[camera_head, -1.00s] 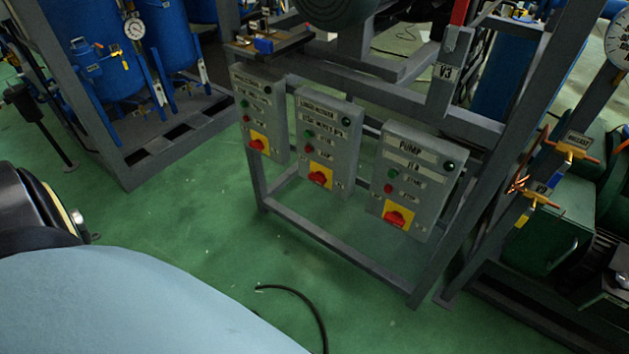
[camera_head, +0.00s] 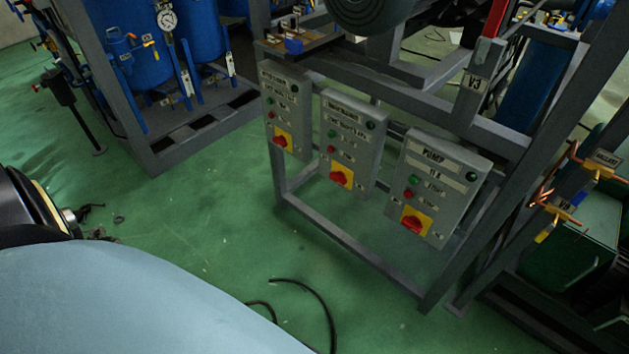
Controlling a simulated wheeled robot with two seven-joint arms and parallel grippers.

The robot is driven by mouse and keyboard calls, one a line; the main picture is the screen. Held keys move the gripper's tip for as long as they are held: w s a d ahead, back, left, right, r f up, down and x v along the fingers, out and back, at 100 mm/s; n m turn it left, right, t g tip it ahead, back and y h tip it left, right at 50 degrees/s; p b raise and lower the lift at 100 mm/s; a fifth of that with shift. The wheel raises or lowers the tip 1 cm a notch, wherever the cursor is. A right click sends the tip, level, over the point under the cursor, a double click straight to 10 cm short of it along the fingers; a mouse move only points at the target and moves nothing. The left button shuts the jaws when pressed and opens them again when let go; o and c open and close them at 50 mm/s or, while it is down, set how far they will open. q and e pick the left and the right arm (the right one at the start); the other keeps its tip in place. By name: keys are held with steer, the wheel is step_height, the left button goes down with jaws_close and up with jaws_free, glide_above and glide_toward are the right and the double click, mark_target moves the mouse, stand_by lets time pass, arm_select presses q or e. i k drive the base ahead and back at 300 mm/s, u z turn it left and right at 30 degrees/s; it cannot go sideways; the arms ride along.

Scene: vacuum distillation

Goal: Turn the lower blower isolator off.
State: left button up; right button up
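Three grey control boxes hang side by side on a grey metal frame. Each has a small green button, a red button and a red rotary isolator on a yellow plate. The left box (camera_head: 285,110) has its isolator (camera_head: 282,141) at the bottom. The middle box (camera_head: 352,143) has an isolator (camera_head: 341,176) below its buttons. The right box (camera_head: 443,187) reads PUMP and has its isolator (camera_head: 413,221) low on its face. The labels of the left and middle boxes are too blurred to read surely. Neither of my grippers is in view.
The grey frame (camera_head: 352,245) has a low rail below the boxes. Blue tanks (camera_head: 200,35) stand at the back left. Copper-coloured valve handles (camera_head: 560,212) stick out at the right.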

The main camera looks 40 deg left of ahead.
mark_target(339, 177)
steer(key=u, duration=2.2)
steer(key=i, duration=2.55)
steer(key=z, duration=3.1)
